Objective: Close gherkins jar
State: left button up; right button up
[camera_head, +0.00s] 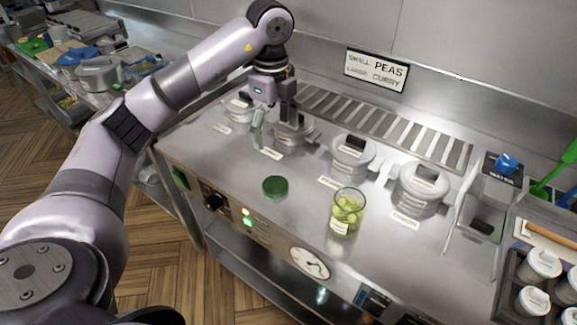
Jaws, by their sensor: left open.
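A clear jar of sliced gherkins (347,212) stands upright and uncovered near the front of the steel range top, with a white label on its side. A dark green round lid (275,187) lies flat on the steel to the left of the jar, apart from it. My left gripper (272,130) is above the back left of the range, near the lidded pots and behind the lid. It is open, with nothing seen between its fingers. My right gripper does not show.
Several lidded pots (352,153) stand in a row behind the jar. A slotted vent (400,132) runs along the back wall. A water container (480,205) and a rack of white cups (540,265) are on the right. The steel around the lid is clear.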

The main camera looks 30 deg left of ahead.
pick_arm(q)
send_over(275, 186)
notch_tip(275, 186, down, 4)
notch_tip(275, 186, down, 8)
jog(key=shift+r+p, duration=0.25)
jog(key=shift+p, duration=0.2)
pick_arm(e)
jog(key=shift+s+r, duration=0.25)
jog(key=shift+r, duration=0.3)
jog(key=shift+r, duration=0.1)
